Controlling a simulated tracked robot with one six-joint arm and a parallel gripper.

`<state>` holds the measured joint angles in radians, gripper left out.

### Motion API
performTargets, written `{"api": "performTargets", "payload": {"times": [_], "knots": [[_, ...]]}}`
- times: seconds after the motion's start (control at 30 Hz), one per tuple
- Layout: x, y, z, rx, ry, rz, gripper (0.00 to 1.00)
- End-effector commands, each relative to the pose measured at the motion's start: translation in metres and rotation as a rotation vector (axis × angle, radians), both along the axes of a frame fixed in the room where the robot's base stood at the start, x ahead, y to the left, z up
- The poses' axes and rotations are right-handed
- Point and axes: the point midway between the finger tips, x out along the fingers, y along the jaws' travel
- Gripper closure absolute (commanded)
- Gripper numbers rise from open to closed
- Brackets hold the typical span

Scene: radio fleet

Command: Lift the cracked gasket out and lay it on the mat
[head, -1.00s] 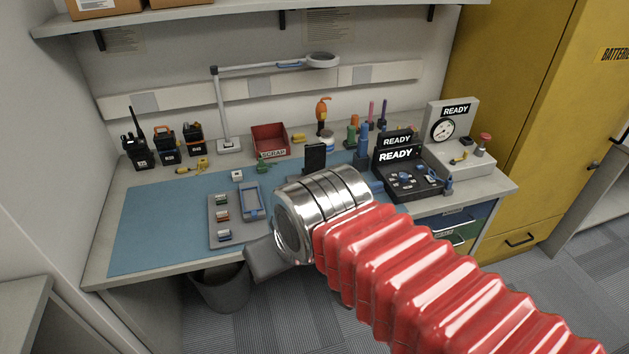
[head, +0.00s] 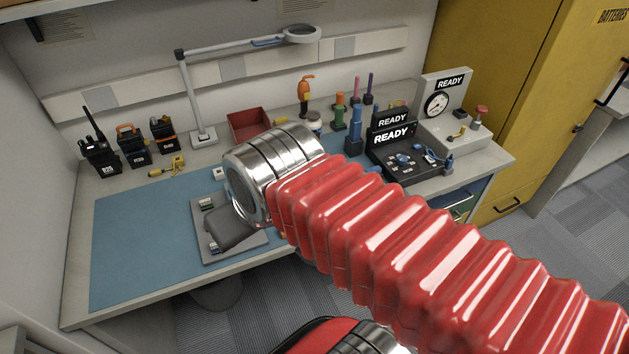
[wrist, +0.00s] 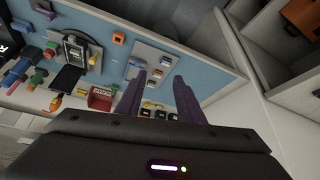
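The blue mat (head: 135,240) covers the left part of the bench top. It also shows in the wrist view (wrist: 205,78). A grey tray (head: 250,240) with small coloured parts lies on it, partly hidden by my arm in the head view. It also shows in the wrist view (wrist: 165,55), where a blue frame (wrist: 133,68) sits on it near one fingertip. I cannot make out a cracked gasket in either view. My gripper (wrist: 158,88) has its two fingers apart with nothing visibly held. In the head view my wrist hides its fingertips.
Several radios (head: 130,143) stand at the back left, near a yellow tool (head: 168,167). A red bin (head: 248,124) and a lamp (head: 190,95) stand behind. Black READY units (head: 393,135) and a gauge box (head: 440,105) are at the right. The mat's left part is clear.

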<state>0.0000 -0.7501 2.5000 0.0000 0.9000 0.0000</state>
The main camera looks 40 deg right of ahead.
Motion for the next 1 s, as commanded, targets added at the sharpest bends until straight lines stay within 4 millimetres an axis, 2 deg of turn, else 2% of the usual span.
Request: {"api": "performTargets", "payload": {"times": [0.27,0.47,0.67,1.0], "knots": [[0.0,0.0,0.0,0.002,0.0,-0.004,0.66],[0.005,-0.004,0.0,0.057,0.007,-0.125,0.66],[0.017,-0.024,-0.003,0.204,0.02,-0.443,0.66],[0.037,-0.071,-0.009,0.508,0.021,-1.11,0.66]]}}
